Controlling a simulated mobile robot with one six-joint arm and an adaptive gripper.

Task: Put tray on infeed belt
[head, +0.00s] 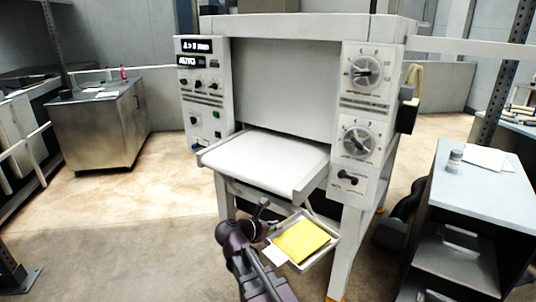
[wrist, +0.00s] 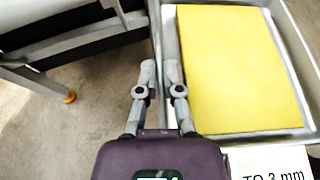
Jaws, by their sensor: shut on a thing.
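A shallow metal tray (head: 318,257) holds a flat yellow slab (head: 301,241). In the wrist view the tray (wrist: 291,40) lies to the right of my fingers, with the yellow slab (wrist: 240,70) filling most of what shows. My gripper (wrist: 160,72) is shut on the tray's left rim, one finger on each side of it. In the head view my gripper (head: 264,222) is at the tray's left side. The white infeed belt (head: 265,160) sticks out from the front of the sheeter (head: 287,85). The tray is in front of the belt and appears lower than it.
A white card (wrist: 268,163) reading "TO 3 mm" shows at the tray's near edge. The sheeter's leg (head: 347,250) stands close right of the tray. A cart (head: 490,190) with a small jar (head: 454,161) is at right, a steel cabinet (head: 100,128) at left. Floor at front left is clear.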

